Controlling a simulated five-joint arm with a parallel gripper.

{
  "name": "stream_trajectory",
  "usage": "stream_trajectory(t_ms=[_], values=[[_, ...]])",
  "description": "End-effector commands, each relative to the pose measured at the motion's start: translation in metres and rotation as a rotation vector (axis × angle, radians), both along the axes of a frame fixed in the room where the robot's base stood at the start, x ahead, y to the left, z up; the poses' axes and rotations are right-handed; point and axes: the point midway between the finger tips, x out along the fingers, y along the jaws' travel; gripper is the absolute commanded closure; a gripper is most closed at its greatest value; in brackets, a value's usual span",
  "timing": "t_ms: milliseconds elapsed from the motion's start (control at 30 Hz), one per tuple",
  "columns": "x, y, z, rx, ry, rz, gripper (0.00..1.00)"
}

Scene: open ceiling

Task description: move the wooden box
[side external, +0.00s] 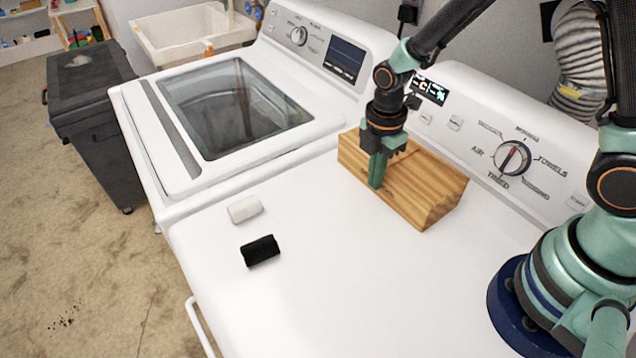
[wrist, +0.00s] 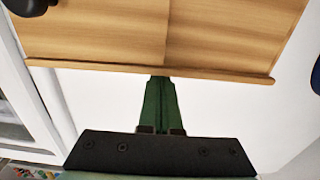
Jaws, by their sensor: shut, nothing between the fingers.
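The wooden box (side external: 425,190) lies on the white dryer top, near the control panel. It is light brown with a visible grain and a long straight edge. In the wrist view the wooden box (wrist: 200,35) fills the upper part of the picture. My gripper (side external: 376,182) points down at the near long side of the box. Its green fingers are shut together with nothing between them. In the wrist view the tips of my gripper (wrist: 160,82) reach the box's near edge; whether they touch it I cannot tell.
A white block (side external: 244,209) and a black block (side external: 260,250) lie to the left on the dryer top (side external: 330,290). The control panel (side external: 510,150) rises behind the box. A washer (side external: 230,110) stands to the left. The front middle of the dryer top is clear.

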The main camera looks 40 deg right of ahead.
Motion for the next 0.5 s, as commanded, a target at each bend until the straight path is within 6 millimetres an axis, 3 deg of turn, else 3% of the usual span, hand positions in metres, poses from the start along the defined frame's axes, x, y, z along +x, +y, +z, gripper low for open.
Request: stream_trajectory(t_ms=[200,500], values=[[-0.002,0.039,0.0,0.0,0.001,0.007,1.0],[0.0,0.034,0.065,0.002,-0.007,-0.001,1.0]])
